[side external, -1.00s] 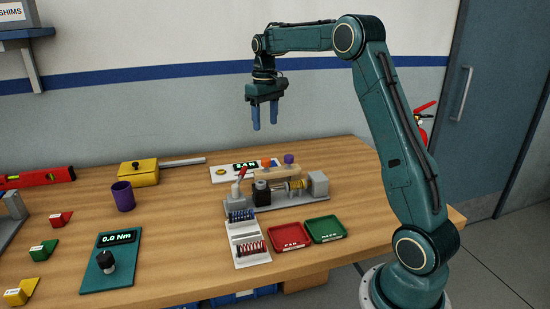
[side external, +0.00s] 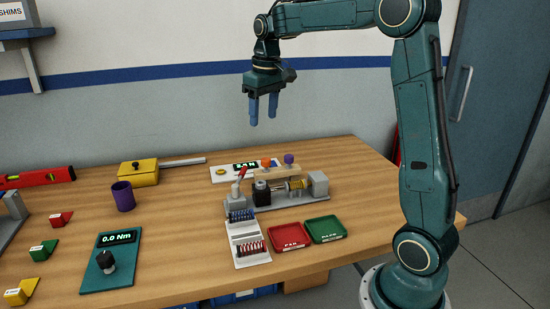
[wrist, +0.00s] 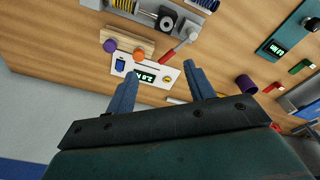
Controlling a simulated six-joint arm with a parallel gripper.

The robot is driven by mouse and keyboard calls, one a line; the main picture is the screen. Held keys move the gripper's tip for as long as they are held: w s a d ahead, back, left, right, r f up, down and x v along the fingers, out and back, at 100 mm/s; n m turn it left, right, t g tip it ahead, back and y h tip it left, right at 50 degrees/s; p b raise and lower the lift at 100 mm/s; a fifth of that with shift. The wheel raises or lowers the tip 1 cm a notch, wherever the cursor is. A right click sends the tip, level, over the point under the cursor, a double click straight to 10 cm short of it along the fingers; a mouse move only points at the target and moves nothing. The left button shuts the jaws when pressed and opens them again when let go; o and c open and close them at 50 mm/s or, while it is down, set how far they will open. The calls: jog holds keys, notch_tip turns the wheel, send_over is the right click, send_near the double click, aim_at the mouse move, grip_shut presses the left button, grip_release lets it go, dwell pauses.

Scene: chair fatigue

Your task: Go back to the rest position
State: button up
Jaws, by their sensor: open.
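My gripper (side external: 263,108) hangs in the air high above the back of the wooden table, fingers pointing down. Its two blue fingers are apart with nothing between them. In the wrist view my gripper (wrist: 160,82) is also open and empty, with the table top far below. The test fixture (side external: 290,190), a grey base with a shaft and a red-handled lever, stands on the table below and to the right of my gripper. A white panel with a lit display (side external: 232,172) lies behind the fixture.
A red tray (side external: 289,236) and a green tray (side external: 324,229) lie in front of the fixture, beside a white rack (side external: 247,240). A purple cup (side external: 123,196), a yellow box (side external: 138,174) and a torque meter (side external: 109,265) stand to the left. The air around my gripper is clear.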

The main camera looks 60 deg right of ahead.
jog(key=s+a+r+n+t, duration=0.1)
jog(key=s+a+r+t, duration=0.1)
jog(key=s+a, duration=0.95)
jog(key=s+a+f+t, duration=0.1)
jog(key=s+a+f, duration=0.1)
jog(key=s, duration=0.4)
jog(key=s+a+f+n+t, duration=0.1)
jog(key=s+a+f, duration=0.2)
jog(key=s, duration=0.2)
jog(key=shift+s+f, duration=0.2)
jog(key=shift+s, duration=0.15)
